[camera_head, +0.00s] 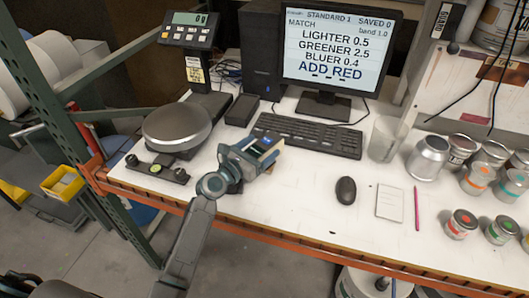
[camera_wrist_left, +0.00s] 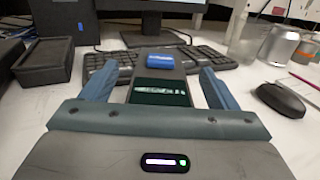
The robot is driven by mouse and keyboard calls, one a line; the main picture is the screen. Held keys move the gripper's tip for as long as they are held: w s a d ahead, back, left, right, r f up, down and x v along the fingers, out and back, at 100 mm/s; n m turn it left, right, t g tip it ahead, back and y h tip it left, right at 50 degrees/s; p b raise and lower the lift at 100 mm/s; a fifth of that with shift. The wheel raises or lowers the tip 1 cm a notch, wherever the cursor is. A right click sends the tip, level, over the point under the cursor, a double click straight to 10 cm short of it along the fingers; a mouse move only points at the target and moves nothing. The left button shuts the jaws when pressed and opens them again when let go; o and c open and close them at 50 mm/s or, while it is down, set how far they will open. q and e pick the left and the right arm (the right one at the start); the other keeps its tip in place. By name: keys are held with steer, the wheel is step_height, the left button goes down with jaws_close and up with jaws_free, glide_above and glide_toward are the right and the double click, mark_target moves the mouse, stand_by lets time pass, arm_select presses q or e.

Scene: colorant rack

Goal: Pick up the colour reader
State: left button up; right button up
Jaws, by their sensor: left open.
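The colour reader (camera_wrist_left: 160,92) is a grey device with a dark display and a blue part at its far end. In the left wrist view it lies between the two blue fingers of my left gripper (camera_wrist_left: 158,82). The fingers are apart, with a gap on each side of it. In the head view my left gripper (camera_head: 256,154) is over the bench in front of the keyboard, and the reader (camera_head: 266,143) is partly hidden by it. My right gripper is not in view.
The keyboard (camera_head: 308,135) and monitor (camera_head: 337,52) stand behind the gripper. A round-pan scale (camera_head: 177,126) and a small black box (camera_head: 242,109) are left. A mouse (camera_head: 345,190), glass beaker (camera_head: 386,139) and several cans (camera_head: 428,157) are right. The bench's front edge is close.

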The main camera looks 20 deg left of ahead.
arm_select(q)
steer(key=shift+s, duration=0.1)
steer(key=c, duration=0.3)
steer(key=shift+r, duration=0.1)
steer(key=c, duration=1.4)
steer(key=shift+o, duration=0.2)
steer(key=shift+r, duration=0.1)
steer(key=shift+r, duration=1.4)
steer(key=shift+s+r, duration=0.1)
steer(key=shift+r, duration=0.25)
steer(key=s+d+r+b, duration=0.1)
steer(key=s+d, duration=0.2)
steer(key=s, duration=1.2)
steer(key=shift+s+b, duration=0.25)
steer(key=shift+b, duration=0.1)
